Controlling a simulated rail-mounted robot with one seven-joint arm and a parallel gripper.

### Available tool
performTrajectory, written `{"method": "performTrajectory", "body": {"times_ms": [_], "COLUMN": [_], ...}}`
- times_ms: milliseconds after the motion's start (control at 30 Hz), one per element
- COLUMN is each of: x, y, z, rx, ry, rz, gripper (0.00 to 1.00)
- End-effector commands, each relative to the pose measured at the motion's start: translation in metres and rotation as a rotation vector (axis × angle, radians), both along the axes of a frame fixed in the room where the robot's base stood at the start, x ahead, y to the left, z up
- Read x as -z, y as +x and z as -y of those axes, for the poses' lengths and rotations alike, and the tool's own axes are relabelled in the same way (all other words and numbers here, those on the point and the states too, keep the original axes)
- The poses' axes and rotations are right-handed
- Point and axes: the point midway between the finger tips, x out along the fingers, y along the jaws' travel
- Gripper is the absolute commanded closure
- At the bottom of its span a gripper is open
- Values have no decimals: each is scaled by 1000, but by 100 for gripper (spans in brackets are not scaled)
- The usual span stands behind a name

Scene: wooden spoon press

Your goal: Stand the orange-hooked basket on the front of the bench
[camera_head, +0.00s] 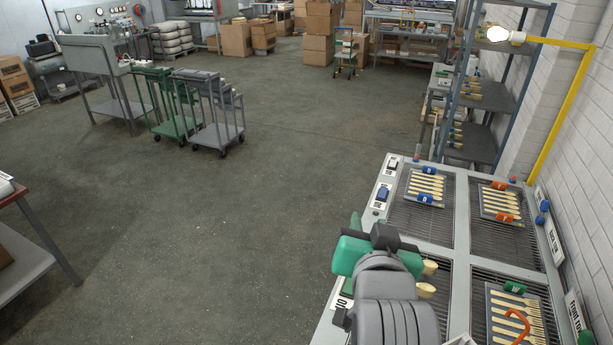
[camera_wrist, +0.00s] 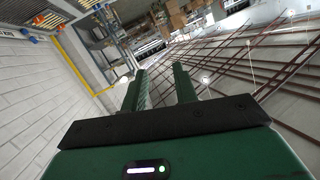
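A basket of pale wooden spoons with two orange tabs (camera_head: 502,203) lies on the back right grate of the bench (camera_head: 461,225). A curved orange hook (camera_head: 518,324) shows over another spoon basket (camera_head: 500,312) with a green tab, at the front right; I cannot tell what the hook belongs to. My gripper (camera_wrist: 163,80) is open and empty, its two green fingers apart in the wrist view. In the head view its green body (camera_head: 352,250) is above the bench's left side, away from the orange-tabbed basket. My arm hides most of the front left grate.
A blue-tabbed spoon basket (camera_head: 425,188) lies on the back left grate. Spoon ends (camera_head: 428,268) show beside my arm. A metal shelf rack (camera_head: 480,93) and a yellow post (camera_head: 563,105) stand behind the bench, with a brick wall right. Open floor (camera_head: 230,230) lies left.

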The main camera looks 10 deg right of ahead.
Motion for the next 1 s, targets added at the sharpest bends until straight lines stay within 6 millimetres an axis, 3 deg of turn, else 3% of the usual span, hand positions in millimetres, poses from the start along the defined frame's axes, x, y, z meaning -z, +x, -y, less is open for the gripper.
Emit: {"method": "performTrajectory", "body": {"times_ms": [33, 133, 200, 333, 500, 533, 833, 933, 1000], "x": [-43, -122, -163, -209, -225, -225, -224, -206, -168], "y": [-8, -45, -78, -129, -151, -152, -149, -121, -75], "z": [-41, -109, -144, -180, -192, -192, -191, -176, -146], "rx": [-66, -162, -203, -236, -243, -243, -243, -233, -210], "ry": [-75, -210, -276, -347, -371, -371, -369, -344, -291], "rz": [128, 389, 543, 736, 812, 812, 805, 719, 563], "gripper": [71, 71, 71, 71, 71, 67, 67, 67, 67]}}
